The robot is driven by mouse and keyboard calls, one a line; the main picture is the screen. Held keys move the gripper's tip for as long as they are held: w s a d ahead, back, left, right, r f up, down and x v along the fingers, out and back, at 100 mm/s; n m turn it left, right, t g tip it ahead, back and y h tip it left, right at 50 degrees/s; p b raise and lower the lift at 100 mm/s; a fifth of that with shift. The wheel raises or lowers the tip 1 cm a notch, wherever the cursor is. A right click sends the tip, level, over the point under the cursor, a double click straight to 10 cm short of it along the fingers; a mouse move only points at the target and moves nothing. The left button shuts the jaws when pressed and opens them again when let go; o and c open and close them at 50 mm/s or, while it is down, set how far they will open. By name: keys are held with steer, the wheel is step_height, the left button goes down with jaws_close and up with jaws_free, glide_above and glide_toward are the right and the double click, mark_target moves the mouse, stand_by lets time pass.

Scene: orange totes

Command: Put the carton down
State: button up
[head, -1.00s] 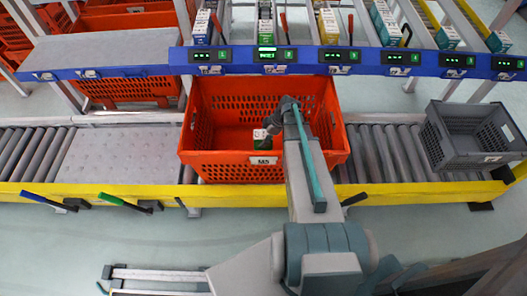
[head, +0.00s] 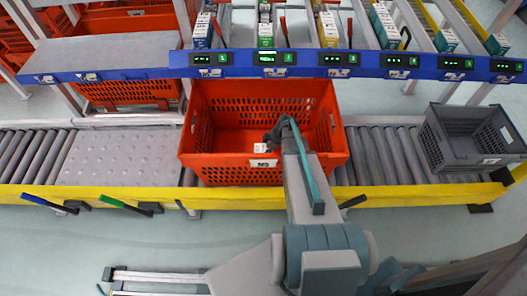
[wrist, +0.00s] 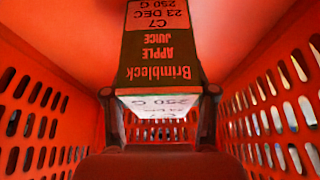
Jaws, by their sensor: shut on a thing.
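My gripper (wrist: 158,104) is shut on the carton, one finger on each side. It holds the carton inside the orange tote marked M5 (head: 215,162), with the tote's slotted walls on both sides in the wrist view. My arm and the tote's front wall hide part of the carton in the head view. I cannot tell whether it touches the tote floor.
The tote stands on a roller conveyor (head: 370,155) with a yellow front rail (head: 240,198). A grey crate (head: 465,150) stands to the right. A blue shelf edge with displays (head: 345,60) runs behind, with cartons in lanes above. The visible tote floor looks empty.

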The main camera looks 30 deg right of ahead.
steer(key=shift+f+b, duration=0.35)
steer(key=o, duration=1.3)
steer(key=shift+r, duration=0.1)
steer(key=shift+r, duration=0.1)
steer(key=shift+r+p, duration=0.25)
steer(key=shift+p, duration=0.2)
steer(key=b+v, duration=0.1)
steer(key=v, duration=1.1)
